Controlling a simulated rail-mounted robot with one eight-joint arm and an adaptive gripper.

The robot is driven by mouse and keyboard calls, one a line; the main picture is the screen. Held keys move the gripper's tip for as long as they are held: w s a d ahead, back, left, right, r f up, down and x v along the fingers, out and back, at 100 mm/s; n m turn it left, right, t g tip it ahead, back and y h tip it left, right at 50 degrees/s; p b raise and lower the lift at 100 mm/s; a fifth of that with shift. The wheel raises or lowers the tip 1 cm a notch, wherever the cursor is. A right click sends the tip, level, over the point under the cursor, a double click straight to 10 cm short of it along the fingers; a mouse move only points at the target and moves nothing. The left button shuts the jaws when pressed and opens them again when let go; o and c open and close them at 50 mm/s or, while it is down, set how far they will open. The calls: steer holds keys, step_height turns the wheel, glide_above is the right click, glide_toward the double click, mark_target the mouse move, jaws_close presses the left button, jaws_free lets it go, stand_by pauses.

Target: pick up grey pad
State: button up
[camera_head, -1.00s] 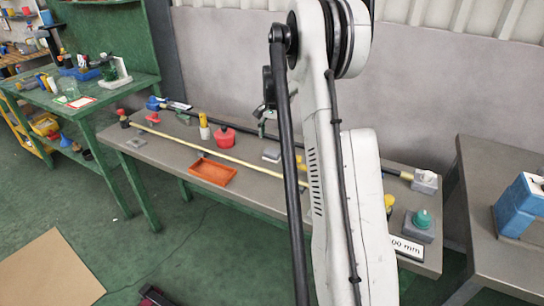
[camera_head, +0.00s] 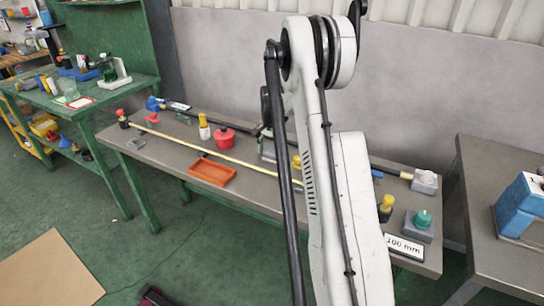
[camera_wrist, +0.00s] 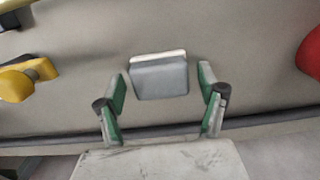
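The grey pad (camera_wrist: 160,78) is a small block with a pale far edge, lying on the grey-brown table in the wrist view. In the head view the pad (camera_head: 268,155) is small and partly covered by my arm. My gripper (camera_wrist: 162,84) is open, with one green-lined finger left and one right of the pad's near part. I see gaps between the pad and both fingers. In the head view the gripper is mostly hidden behind my arm.
A red object (camera_wrist: 311,54) lies right and a yellow one (camera_wrist: 18,80) left in the wrist view. A dark rod (camera_wrist: 60,139) crosses the near side. An orange tray (camera_head: 213,173) and a long yellow rod (camera_head: 225,157) lie on the table (camera_head: 165,160).

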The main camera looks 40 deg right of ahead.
mark_target(270, 153)
steer(key=c, duration=1)
steer(key=shift+c, duration=0.2)
steer(key=shift+r, duration=0.55)
steer(key=r, duration=0.2)
steer(key=a+r, duration=0.1)
steer(key=shift+s+a+r, duration=0.1)
steer(key=shift+s+r, duration=0.05)
steer(key=shift+r, duration=0.2)
steer(key=s+a+r, duration=0.3)
steer(key=a+r, duration=0.3)
steer(key=a, duration=0.4)
steer(key=shift+r, duration=0.1)
